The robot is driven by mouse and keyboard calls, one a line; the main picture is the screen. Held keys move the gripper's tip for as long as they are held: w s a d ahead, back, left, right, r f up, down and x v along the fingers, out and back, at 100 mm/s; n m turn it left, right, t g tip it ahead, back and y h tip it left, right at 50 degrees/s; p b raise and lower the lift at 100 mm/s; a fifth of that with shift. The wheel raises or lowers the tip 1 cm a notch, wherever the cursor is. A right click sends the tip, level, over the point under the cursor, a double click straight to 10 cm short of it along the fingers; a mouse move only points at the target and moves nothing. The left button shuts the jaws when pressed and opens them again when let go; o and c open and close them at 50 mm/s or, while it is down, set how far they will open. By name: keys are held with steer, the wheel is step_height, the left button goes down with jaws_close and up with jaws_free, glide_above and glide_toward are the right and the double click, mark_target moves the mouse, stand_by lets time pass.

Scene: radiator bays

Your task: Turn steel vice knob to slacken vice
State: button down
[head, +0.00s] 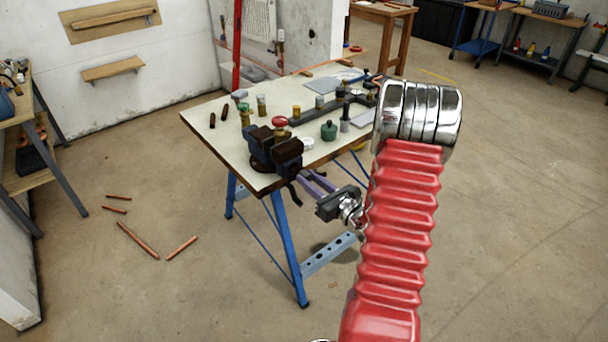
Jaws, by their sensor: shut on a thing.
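The dark vice (272,150) is mounted at the near corner of the pale-topped workbench (215,135). A red-topped piece (279,123) stands at its jaws. My gripper (304,178) reaches in from the right at the vice's front, its purple-grey fingers shut on the steel vice knob. The knob itself is mostly hidden by the fingers and too small to make out clearly. A dark bar shows just below the fingertips at the vice's front. I cannot tell how far apart the vice jaws are.
Several fittings, a green pot (328,131) and tools crowd the bench top. The bench stands on blue legs (288,250). Several copper pipe pieces (138,240) lie on the floor at left. My red arm covers the right of the bench. Floor at right is clear.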

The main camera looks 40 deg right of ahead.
steer(key=shift+w+r+n, duration=0.15)
steer(key=shift+n, duration=1.05)
steer(key=c, duration=1.6)
jaws_free()
steer(key=shift+c, duration=0.2)
